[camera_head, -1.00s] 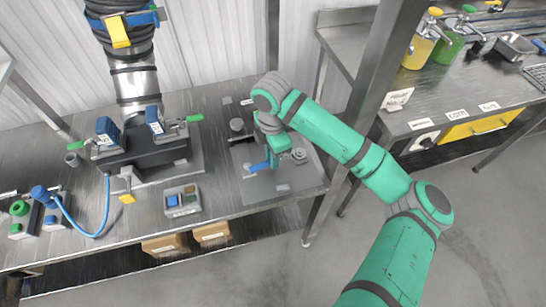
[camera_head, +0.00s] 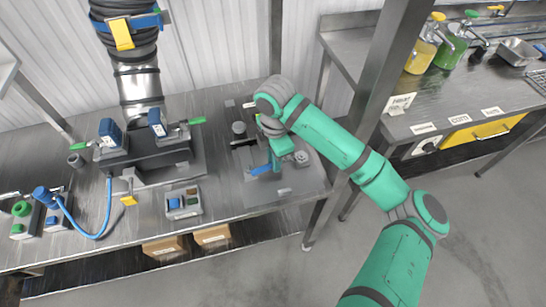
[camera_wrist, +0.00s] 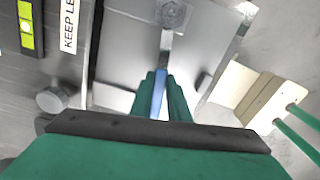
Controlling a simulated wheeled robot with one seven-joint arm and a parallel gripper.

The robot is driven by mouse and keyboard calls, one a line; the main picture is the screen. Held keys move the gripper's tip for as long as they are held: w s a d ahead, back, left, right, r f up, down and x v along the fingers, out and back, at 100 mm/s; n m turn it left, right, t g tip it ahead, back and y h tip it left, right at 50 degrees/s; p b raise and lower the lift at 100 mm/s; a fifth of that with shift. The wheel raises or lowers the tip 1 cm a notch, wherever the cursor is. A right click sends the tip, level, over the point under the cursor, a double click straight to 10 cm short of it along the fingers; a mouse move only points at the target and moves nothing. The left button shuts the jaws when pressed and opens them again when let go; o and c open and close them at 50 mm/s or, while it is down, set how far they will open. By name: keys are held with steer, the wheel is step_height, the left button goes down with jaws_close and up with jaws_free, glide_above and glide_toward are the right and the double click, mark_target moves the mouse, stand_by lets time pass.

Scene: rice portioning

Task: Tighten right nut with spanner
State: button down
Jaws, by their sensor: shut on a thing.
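My gripper (camera_head: 272,160) is over the grey plate (camera_head: 305,190) at the right end of the bench. It is shut on a blue-handled spanner (camera_head: 261,170). In the wrist view the spanner (camera_wrist: 159,95) stands between the green fingers, its grey shank running ahead. A round grey part (camera_wrist: 173,13), perhaps a nut, lies beyond the shank at the top edge. I cannot tell whether the spanner's head sits around it. In the head view a round grey fitting (camera_head: 302,158) is right of my gripper, and a dark one (camera_head: 239,128) is behind left.
A steel post (camera_head: 372,90) rises close to the right of my arm. A blue cable (camera_head: 78,222) lies at the far left.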

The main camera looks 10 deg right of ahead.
steer(key=shift+s+d+n, duration=0.3)
steer(key=shift+s+n, duration=0.65)
steer(key=shift+n, duration=0.15)
steer(key=shift+r, duration=1.15)
stand_by(0.8)
steer(key=shift+r, duration=1.95)
